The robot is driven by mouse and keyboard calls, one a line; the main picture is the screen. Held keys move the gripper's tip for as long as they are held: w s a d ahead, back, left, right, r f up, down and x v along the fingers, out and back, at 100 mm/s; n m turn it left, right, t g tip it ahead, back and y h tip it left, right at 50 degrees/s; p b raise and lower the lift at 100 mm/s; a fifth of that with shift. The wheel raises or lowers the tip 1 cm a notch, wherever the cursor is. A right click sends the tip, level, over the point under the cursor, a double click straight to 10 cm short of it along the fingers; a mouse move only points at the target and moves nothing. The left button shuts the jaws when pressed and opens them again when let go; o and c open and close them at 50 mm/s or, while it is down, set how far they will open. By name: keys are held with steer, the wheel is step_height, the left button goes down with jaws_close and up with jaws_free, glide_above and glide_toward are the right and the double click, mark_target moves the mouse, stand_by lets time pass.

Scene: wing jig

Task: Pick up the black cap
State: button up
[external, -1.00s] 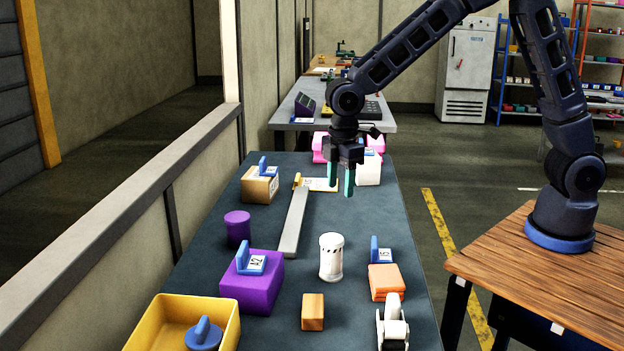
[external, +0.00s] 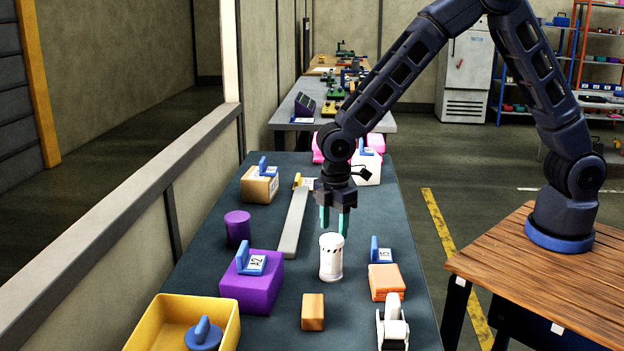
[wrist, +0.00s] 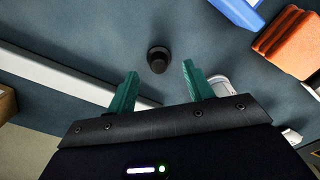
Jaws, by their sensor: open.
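The black cap (wrist: 158,60) is a small dark round piece with a raised knob. It sits on the blue-grey table top in the wrist view, in line with the gap between my fingertips. I cannot make it out in the external view. My gripper (external: 333,224) points down over the table with its two teal fingers apart and nothing between them. In the wrist view the open gripper (wrist: 160,70) appears just short of the cap, and its height above the cap is unclear.
In the external view, a white canister (external: 331,262) overlaps the fingertips. A long grey bar (external: 294,222) lies to the left. Orange blocks (external: 386,283), a purple box (external: 252,285), a wooden block (external: 313,312) and a yellow bin (external: 228,318) stand nearer the camera.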

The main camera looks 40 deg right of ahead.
steer(key=shift+w+f, duration=0.1)
steer(key=shift+f, duration=1.8)
steer(key=c, duration=1.1)
